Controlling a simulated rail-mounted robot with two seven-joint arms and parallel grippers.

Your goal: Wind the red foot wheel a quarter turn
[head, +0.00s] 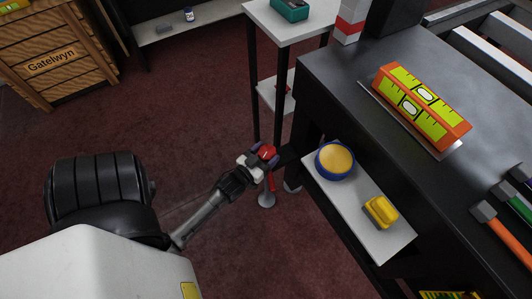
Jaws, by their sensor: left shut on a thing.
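The red foot wheel (268,152) is a small red piece at the left side of the dark table, above a red and grey foot (267,198) that stands on the floor. My left gripper (263,157) reaches in from the lower left and is shut on the wheel. The gripper's fingers hide part of the wheel. My right gripper is not in view.
The dark table (345,88) carries an orange and yellow level (420,105) and hammers. A low shelf holds a blue and yellow round tin (335,160) and a yellow object (380,211). A white stand (290,22) rises behind. Open carpet lies left.

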